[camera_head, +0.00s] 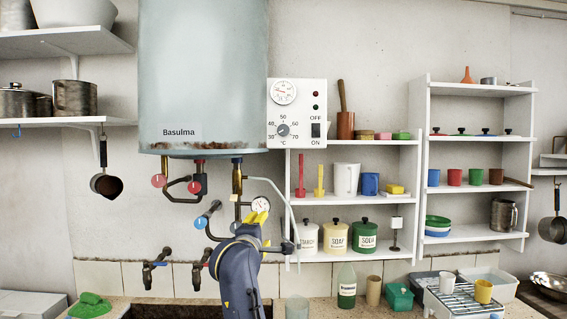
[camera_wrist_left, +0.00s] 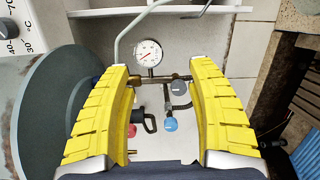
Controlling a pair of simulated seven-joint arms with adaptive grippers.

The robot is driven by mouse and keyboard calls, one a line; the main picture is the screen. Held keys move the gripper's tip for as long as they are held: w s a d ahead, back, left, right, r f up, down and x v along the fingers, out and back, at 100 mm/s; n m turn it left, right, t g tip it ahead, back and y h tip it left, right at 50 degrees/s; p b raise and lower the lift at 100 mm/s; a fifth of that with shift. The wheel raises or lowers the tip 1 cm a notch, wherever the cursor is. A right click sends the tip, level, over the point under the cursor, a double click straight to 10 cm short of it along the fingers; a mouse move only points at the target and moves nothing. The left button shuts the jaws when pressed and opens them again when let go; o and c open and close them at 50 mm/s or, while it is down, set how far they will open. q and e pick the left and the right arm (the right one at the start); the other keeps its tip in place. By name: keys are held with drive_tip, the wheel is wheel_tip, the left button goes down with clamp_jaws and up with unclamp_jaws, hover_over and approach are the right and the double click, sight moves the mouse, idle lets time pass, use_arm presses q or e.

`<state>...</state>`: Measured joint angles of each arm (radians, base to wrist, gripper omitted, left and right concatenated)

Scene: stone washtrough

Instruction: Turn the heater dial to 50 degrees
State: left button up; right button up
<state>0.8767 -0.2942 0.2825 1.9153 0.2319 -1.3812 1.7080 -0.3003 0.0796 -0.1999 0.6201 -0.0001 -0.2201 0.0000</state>
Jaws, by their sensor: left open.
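The heater dial (camera_head: 283,130) is a small dark round knob on the white control panel (camera_head: 312,92), right of the grey water heater (camera_head: 205,70). Its printed scale runs from 30 to 70 °C, with 50 at the top; the knob's exact setting is too small to read. My left gripper (camera_head: 258,212) is below the panel, apart from the dial, in front of the pipes. In the left wrist view its yellow fingers (camera_wrist_left: 156,75) are open with nothing gripped. My right gripper is not in view.
A pressure gauge (camera_wrist_left: 148,53) and pipes with a blue-handled valve (camera_wrist_left: 171,123) lie beyond the fingers. A red-handled valve (camera_head: 159,181) hangs under the heater. Shelves (camera_head: 352,204) with jars and cups stand at right. The space directly before the panel looks clear.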

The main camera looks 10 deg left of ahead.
use_arm(q)
drive_tip(key=s+d+r+n+t+h, duration=0.1)
drive_tip(key=r+n, duration=0.1)
drive_tip(key=r, duration=0.6)
drive_tip(key=s+d+r+n+t, duration=0.1)
drive_tip(key=r+n, duration=0.1)
drive_tip(key=r, duration=0.6)
drive_tip(key=s+d+r+n+t+h, duration=0.1)
drive_tip(key=d+r+n+t, duration=0.1)
drive_tip(key=r, duration=0.7)
approach(283, 130)
drive_tip(key=x, duration=1)
drive_tip(key=shift+w, duration=0.1)
clamp_jaws()
